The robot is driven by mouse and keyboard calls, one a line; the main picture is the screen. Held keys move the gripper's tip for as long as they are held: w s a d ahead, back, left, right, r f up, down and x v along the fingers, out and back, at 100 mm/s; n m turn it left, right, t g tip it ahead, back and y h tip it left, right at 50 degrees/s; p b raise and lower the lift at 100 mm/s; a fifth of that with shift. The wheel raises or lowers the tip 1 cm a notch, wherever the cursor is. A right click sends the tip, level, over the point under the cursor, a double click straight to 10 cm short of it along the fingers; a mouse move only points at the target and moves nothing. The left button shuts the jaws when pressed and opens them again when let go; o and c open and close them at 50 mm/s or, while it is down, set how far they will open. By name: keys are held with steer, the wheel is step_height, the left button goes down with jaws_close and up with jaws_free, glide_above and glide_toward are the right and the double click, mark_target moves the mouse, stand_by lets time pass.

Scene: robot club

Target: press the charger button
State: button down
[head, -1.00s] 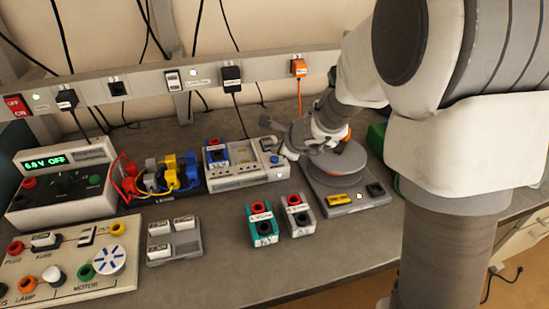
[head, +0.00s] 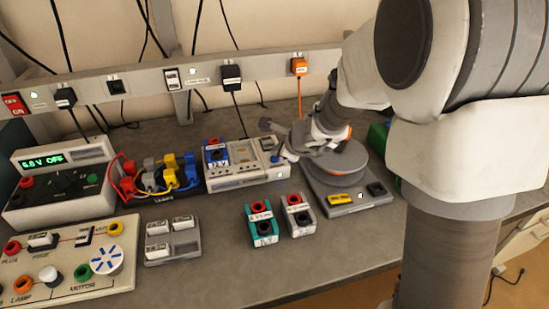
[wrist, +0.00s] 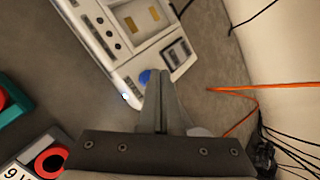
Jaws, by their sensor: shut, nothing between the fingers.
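The charger (head: 238,173) is a pale grey box at the middle of the bench, with a blue-and-black battery block seated at its left end. It also shows in the wrist view (wrist: 120,50), where its blue round button (wrist: 146,77) is at the near corner, partly beside my fingers. My gripper (wrist: 165,76) is shut and empty, its fingertips just right of the button in that view. I cannot tell whether they touch it. In the head view my gripper (head: 280,156) is at the charger's right end, partly hidden by my wrist.
A grey device with a round orange-rimmed plate (head: 350,165) stands right, beneath my wrist. Teal (head: 262,222) and grey (head: 298,215) battery blocks stand in front. A power supply (head: 62,185) and coloured leads (head: 168,178) are left. An orange cable (wrist: 230,88) lies behind.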

steer(key=shift+f+b, duration=0.4)
steer(key=shift+b, duration=0.05)
stand_by(0.4)
stand_by(0.3)
steer(key=shift+r+p, duration=0.65)
steer(key=shift+r, duration=0.15)
step_height(320, 180, up, 5)
steer(key=p, duration=0.4)
stand_by(0.3)
